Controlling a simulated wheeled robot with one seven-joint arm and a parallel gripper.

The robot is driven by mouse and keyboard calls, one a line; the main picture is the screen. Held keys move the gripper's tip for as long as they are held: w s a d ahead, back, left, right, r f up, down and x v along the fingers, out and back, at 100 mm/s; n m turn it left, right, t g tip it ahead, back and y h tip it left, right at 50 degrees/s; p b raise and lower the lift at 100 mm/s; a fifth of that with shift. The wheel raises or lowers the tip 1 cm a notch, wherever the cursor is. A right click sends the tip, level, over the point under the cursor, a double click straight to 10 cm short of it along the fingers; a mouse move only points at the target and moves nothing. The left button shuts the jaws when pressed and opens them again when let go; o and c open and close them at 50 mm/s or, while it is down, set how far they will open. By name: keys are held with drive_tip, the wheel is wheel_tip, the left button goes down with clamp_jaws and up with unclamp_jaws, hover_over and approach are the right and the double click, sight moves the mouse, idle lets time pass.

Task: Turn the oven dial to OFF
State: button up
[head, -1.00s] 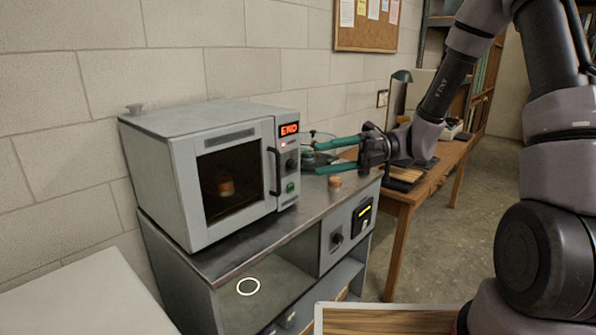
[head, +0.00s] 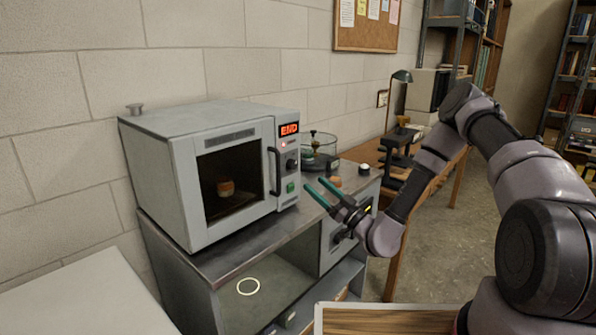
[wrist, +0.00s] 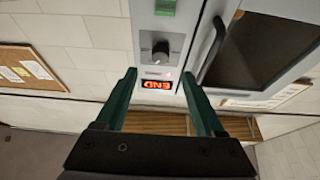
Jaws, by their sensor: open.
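The grey oven (head: 195,235) stands on the metal counter with its door shut. Its narrow right-hand panel has a lit red display reading END (head: 289,128), a dark round dial (head: 292,163) and a green button (head: 290,187). In the wrist view, which is upside down, the dial (wrist: 160,48) shows face-on beyond the fingertips, with its pointer mark too small to read surely. My gripper (head: 315,184) is open and empty, with green fingers, in front of and below the panel. In the wrist view my gripper (wrist: 159,74) is apart from the dial.
A small orange-brown jar (head: 226,188) shows behind the oven window. The door handle (head: 274,172) is beside the panel. A glass-covered instrument (head: 320,150) stands right of the oven.

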sight(295, 167)
drive_tip(key=x, duration=0.8)
drive_tip(key=shift+w+a+r, duration=0.2)
drive_tip(key=shift+a, duration=0.1)
clamp_jaws()
